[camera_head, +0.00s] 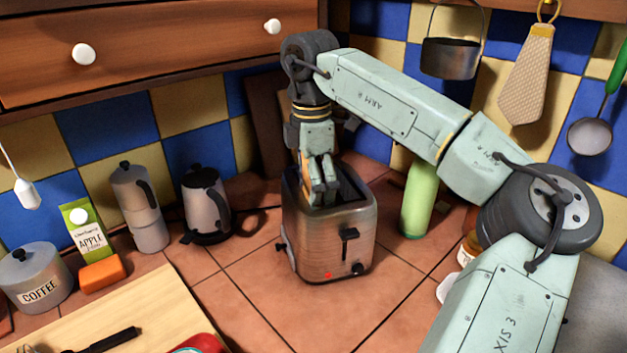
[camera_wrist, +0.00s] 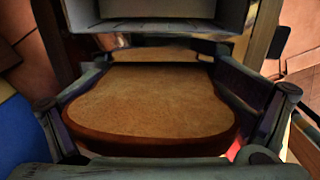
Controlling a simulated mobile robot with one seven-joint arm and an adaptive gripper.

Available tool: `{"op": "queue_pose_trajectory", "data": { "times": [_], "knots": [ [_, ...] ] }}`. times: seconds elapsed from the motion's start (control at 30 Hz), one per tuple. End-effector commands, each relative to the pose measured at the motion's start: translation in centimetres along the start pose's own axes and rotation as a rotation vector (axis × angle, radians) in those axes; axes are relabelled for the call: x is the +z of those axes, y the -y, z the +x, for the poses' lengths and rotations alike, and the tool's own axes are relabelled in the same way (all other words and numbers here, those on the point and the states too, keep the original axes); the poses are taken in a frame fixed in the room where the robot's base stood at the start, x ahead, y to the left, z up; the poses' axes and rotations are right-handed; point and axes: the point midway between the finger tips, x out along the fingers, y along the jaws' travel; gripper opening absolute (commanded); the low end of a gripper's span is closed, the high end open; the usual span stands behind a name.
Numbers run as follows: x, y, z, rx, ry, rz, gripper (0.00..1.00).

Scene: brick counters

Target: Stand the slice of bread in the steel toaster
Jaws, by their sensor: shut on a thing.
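The steel toaster (camera_head: 325,240) stands upright on the tiled counter, with its dark slots facing up. My gripper (camera_head: 323,190) points down over the left part of the toaster's top, with its fingertips at the slot opening. It is shut on the slice of bread (camera_wrist: 150,108), whose browned face and darker crust fill the middle of the wrist view. In the head view the slice is mostly hidden by the fingers and the toaster. I cannot tell how deep it sits in the slot.
A kettle (camera_head: 205,205), a moka pot (camera_head: 140,207) and a coffee tin (camera_head: 36,278) stand to the left. A green bottle (camera_head: 417,203) stands close to the toaster's right. A cutting board (camera_head: 150,310) lies at front left. Tiles before the toaster are clear.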

Motion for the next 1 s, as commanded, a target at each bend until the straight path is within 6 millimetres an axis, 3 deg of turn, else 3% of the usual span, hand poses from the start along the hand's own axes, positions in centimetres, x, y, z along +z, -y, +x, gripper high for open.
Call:
{"op": "queue_pose_trajectory", "data": {
  "times": [0.1,0.13,0.2,0.4,0.53,1.0],
  "knots": [
    [-0.1,-0.1,0.9,-0.006,-0.004,-0.002,0.46],
    [-0.2,-0.1,0.9,-0.006,-0.004,-0.003,0.95],
    [-0.1,-0.1,0.9,-0.005,-0.004,-0.002,0.99],
    [-0.1,-0.2,0.6,-0.003,-0.003,-0.001,1.0],
    [-0.1,-0.2,-0.7,0.0,0.0,0.001,1.0],
    [-0.1,0.2,-10.2,0.001,0.0,0.001,1.0]
  ]
}}
